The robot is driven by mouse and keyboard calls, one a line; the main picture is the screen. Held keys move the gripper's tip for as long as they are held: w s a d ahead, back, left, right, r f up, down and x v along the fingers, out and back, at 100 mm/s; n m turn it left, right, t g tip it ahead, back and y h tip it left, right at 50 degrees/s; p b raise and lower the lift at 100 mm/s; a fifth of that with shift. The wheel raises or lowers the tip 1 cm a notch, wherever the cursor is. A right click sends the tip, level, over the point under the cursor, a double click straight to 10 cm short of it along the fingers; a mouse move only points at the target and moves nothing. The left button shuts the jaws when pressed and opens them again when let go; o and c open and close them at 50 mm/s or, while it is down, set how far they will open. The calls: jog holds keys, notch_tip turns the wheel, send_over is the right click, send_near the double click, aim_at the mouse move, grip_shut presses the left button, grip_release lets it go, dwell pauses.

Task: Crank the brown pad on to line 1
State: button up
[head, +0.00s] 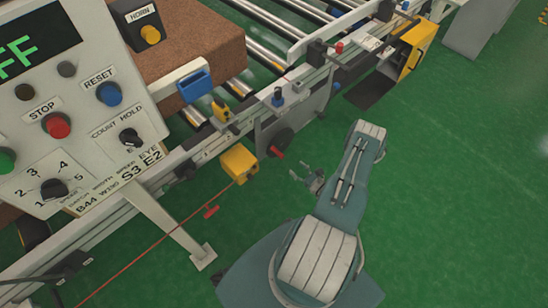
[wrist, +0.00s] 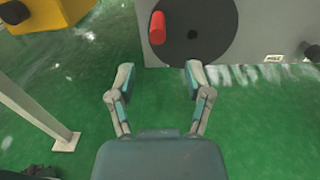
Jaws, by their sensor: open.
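The brown pad (head: 190,40) lies on the roller conveyor at the upper left of the head view, partly hidden by the control panel. A black crank wheel (head: 277,143) with a red handle (head: 277,153) sits on the conveyor's side plate. In the wrist view the dark wheel (wrist: 195,32) and its red handle (wrist: 157,28) show at the top. The handle is at the wheel's left. My gripper (head: 314,178) is open and empty in front of the wheel. In the wrist view its fingertips (wrist: 158,78) are below the handle and apart from it.
The control panel (head: 85,120) with knobs and buttons fills the left. A yellow box (head: 239,162) with a red cord stands left of the wheel, and a support leg (head: 170,225) reaches the floor. Another yellow box (head: 416,45) is further right. Green floor (head: 450,180) at right is clear.

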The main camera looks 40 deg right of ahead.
aim_at(272, 148)
jog(key=shift+n, duration=0.5)
jog(key=w, duration=0.3)
jog(key=w+a, duration=0.1)
jog(key=w, duration=0.7)
jog(key=shift+w+a+f, duration=0.1)
jog(key=shift+a, duration=0.05)
grip_shut()
